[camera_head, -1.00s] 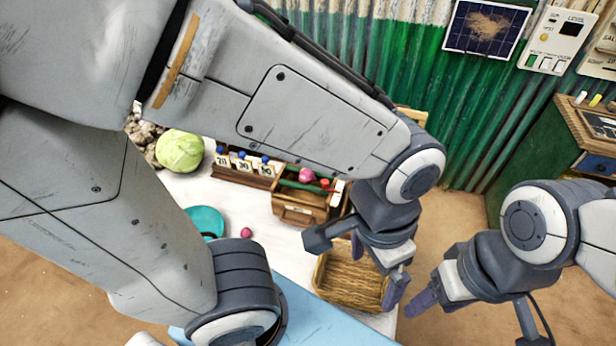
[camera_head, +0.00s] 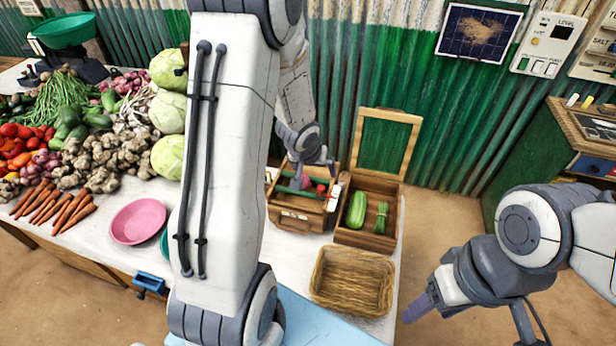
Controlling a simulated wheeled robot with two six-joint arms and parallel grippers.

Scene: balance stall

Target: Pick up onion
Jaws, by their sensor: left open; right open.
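A small pink-red onion (camera_head: 306,181) appears to lie in the wooden box (camera_head: 292,216), partly hidden by my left gripper. A red item (camera_head: 321,188), perhaps a tomato, lies beside it with a green vegetable. My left gripper (camera_head: 316,168) is open and reaches in over the box from above, close to these items. I cannot tell whether it touches any. My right gripper (camera_head: 470,314) is open and empty, right of the table over the floor.
A lidded wooden crate (camera_head: 372,240) with green vegetables stands right of the box, with a wicker basket (camera_head: 352,282) in front. A pink bowl (camera_head: 138,221) sits left of my arm. Piled vegetables and cabbages (camera_head: 168,112) fill the left.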

